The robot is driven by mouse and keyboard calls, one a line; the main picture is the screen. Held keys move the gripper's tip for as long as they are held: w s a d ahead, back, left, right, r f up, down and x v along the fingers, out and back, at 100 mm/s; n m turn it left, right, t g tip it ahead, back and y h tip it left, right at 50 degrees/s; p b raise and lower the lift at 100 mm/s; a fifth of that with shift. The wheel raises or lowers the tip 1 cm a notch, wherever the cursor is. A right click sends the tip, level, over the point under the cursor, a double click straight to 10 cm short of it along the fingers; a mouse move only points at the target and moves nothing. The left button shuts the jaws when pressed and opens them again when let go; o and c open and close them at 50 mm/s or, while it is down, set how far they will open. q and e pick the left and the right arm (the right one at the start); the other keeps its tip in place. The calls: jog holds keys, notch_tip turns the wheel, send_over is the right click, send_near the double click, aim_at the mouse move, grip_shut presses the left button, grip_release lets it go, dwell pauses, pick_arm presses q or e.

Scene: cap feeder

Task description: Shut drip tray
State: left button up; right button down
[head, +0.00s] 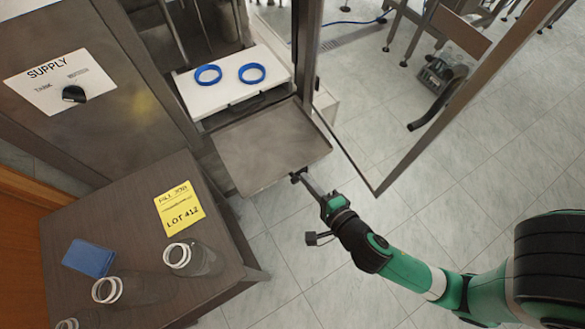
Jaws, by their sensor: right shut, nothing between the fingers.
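The drip tray (268,148) is a flat brown-grey metal tray in the middle of the head view. It sticks out towards me from the machine, below a white shelf. My right gripper (298,176) is shut with nothing in it, at the tray's front edge near its right corner. It looks close to the edge, but I cannot tell whether it touches. My left gripper is not in view.
The white shelf (197,97) carries two blue rings (252,73). A glass door frame (430,130) stands open at right. A brown table (130,233) with several jars (190,259), a yellow card (179,207) and a blue pad (89,258) is at left. Tiled floor is clear below the tray.

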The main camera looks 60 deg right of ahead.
jog(key=n+g+p, duration=0.2)
send_near(302, 167)
jog(key=shift+y, duration=0.4)
jog(key=b+x, duration=0.2)
jog(key=x, duration=0.4)
jog(key=shift+d, duration=0.15)
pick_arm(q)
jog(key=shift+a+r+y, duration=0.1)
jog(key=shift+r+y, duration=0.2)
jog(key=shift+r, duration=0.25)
pick_arm(e)
jog(key=shift+w, duration=0.15)
jog(key=shift+d, duration=0.15)
